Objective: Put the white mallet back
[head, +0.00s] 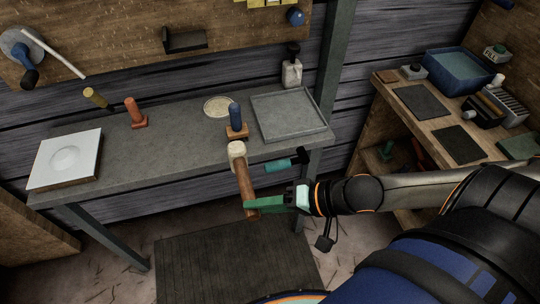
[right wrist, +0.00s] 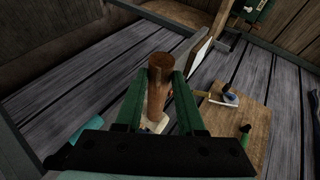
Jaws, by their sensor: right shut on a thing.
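The white mallet has a cream-white head (head: 237,150) and a brown wooden handle (head: 246,182). My right gripper (head: 262,203) is shut on the handle near its lower end, with the head up. The mallet is in the air in front of the grey table's front edge, slightly tilted. In the right wrist view the handle (right wrist: 160,85) stands between the two green fingers (right wrist: 157,100), and part of the pale head (right wrist: 156,124) shows beyond them. My left gripper is not in view.
A cluttered wooden bench (head: 390,84) stands right.

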